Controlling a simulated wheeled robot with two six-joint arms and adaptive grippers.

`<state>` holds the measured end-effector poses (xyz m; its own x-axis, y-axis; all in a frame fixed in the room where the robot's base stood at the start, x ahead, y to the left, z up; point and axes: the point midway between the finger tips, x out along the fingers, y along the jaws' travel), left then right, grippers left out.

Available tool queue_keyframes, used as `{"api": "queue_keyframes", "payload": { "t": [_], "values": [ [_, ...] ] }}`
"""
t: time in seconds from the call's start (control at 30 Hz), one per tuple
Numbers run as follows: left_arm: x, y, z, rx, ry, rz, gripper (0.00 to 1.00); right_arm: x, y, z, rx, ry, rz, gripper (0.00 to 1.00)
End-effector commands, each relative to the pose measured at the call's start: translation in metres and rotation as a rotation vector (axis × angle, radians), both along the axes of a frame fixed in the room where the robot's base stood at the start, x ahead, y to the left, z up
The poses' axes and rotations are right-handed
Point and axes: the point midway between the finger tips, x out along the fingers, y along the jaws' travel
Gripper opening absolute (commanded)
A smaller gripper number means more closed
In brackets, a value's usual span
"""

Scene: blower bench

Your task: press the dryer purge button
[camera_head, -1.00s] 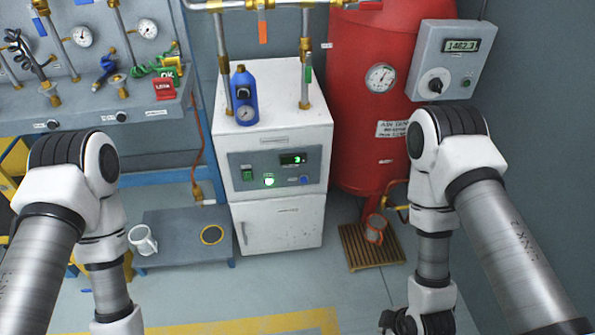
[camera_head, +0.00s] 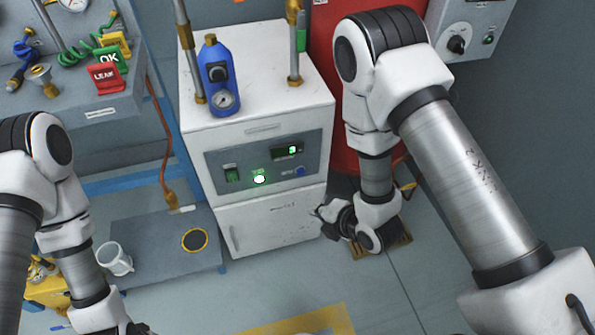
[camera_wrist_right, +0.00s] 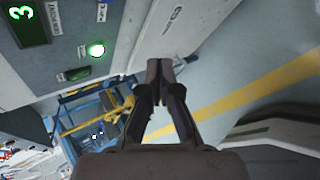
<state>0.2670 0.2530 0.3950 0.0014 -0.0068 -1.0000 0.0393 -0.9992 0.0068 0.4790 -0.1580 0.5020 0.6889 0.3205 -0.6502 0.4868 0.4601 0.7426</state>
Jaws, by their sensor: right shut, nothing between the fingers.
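The white dryer cabinet (camera_head: 235,113) stands in the middle of the head view. Its grey panel has a blue button (camera_head: 300,171) at lower right beside a small label too small to read; this looks like the purge button. A lit green-white lamp (camera_head: 259,179) sits left of it and also shows in the right wrist view (camera_wrist_right: 96,50). My right gripper (camera_head: 320,213) is shut and empty, below and right of the panel, apart from the button. Its fingers (camera_wrist_right: 167,66) show in the wrist view. My left gripper (camera_head: 138,328) is mostly cut off at the bottom edge.
A blue bottle with a gauge (camera_head: 218,80) stands on the dryer. A green switch (camera_head: 232,174) and a display reading 3 (camera_head: 288,151) share the panel. A low grey table (camera_head: 160,255) with a white mug (camera_head: 115,259) is at left. The red tank (camera_head: 325,60) stands behind my right arm.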

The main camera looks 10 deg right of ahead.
Motion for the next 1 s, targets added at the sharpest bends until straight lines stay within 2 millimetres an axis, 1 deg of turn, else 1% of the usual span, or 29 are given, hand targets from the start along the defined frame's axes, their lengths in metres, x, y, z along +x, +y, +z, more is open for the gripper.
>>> {"api": "queue_keyframes", "payload": {
  "t": [0.23,0.37,0.8,0.9,1.0],
  "values": [
    [0.0,0.0,0.002,0.0,-0.001,0.0,0.0,0.001,0.0,0.001,0.001,0.001,-0.001,0.0],
    [0.0,0.0,0.002,0.0,-0.001,0.0,0.0,0.01,0.0,0.001,0.002,0.0,-0.003,0.0],
    [0.0,0.0,0.002,0.0,-0.001,0.0,0.0,0.071,0.002,0.001,0.001,0.0,-0.003,0.0],
    [0.0,0.0,0.002,0.0,-0.001,0.0,0.0,0.081,0.002,0.001,0.002,0.001,-0.003,0.0],
    [0.0,0.0,0.002,0.0,-0.001,0.0,0.0,0.086,0.003,0.001,0.0,0.002,-0.002,0.0]
  ]
}}
